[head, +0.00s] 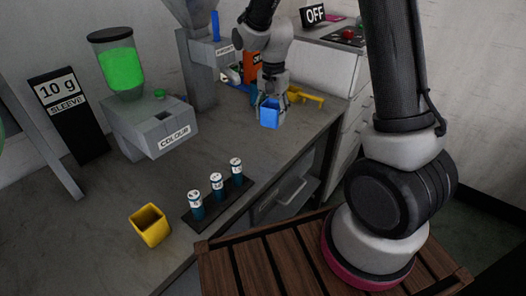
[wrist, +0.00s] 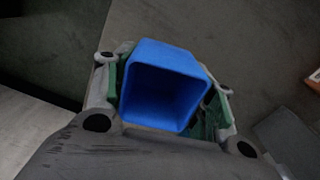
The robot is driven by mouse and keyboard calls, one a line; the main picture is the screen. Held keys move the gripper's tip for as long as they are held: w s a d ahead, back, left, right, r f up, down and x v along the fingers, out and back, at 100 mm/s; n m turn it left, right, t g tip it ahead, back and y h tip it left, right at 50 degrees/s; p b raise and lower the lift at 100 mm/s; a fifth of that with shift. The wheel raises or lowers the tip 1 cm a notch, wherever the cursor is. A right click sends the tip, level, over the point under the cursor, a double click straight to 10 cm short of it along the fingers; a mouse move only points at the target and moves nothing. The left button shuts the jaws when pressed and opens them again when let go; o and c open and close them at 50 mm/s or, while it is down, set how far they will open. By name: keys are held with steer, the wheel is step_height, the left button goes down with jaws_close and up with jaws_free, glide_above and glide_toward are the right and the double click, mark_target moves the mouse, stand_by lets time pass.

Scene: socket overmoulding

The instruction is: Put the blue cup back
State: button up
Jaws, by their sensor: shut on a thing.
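The blue cup (head: 269,113) is a square, open-topped cup at the back right of the counter in the head view. My gripper (head: 270,98) is shut on it. In the wrist view the blue cup (wrist: 165,90) sits between the fingers of my gripper (wrist: 168,95), its open mouth facing the camera, and it looks empty. I cannot tell whether the cup's base touches the counter.
A yellow cup (head: 150,225) and a dark rack with three vials (head: 216,186) stand at the front. A COLOUR dispenser (head: 150,125) and a grey hopper machine (head: 200,70) stand behind. A yellow object (head: 304,95) lies right of my gripper. The middle counter is clear.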

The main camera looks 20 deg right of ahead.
steer(key=s+a+r+m, duration=0.2)
steer(key=s+a+m, duration=0.25)
steer(key=m, duration=0.65)
steer(key=f, duration=0.9)
steer(key=shift+s+d+f, duration=0.25)
steer(key=shift+f, duration=0.1)
steer(key=shift+f, duration=0.15)
steer(key=o, duration=1)
steer(key=shift+c, duration=0.2)
